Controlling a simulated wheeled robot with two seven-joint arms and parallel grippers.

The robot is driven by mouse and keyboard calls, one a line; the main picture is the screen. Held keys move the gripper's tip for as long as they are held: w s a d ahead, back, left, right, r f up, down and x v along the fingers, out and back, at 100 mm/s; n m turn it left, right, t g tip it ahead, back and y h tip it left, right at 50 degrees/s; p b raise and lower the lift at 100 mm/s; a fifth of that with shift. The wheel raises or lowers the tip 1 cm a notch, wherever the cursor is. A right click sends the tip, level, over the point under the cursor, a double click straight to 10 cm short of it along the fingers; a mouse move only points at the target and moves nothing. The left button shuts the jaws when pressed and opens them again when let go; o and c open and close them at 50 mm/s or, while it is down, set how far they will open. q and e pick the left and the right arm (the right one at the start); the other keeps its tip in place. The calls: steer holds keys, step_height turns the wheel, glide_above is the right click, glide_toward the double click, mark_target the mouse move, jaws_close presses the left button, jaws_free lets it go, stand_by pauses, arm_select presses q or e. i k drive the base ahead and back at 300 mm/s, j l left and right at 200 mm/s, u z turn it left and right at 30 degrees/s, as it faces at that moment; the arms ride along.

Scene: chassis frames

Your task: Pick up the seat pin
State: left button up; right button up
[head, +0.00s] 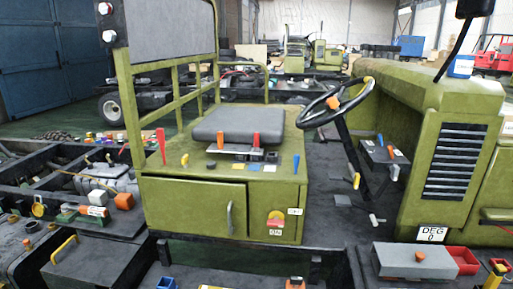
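A dark grey seat (240,124) sits on top of a green vehicle box (190,195). I cannot tell which of these is the seat pin. Neither of my grippers is in view.
A black steering wheel (337,101) and green hood (425,88) stand right of the seat. A green rail frame (125,95) rises at left. A dark chassis with loose parts lies at left. A grey box (415,262) and red bin (463,260) sit at lower right.

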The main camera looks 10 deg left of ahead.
mark_target(256, 145)
steer(key=i+j+u, duration=0.55)
steer(key=i, duration=0.25)
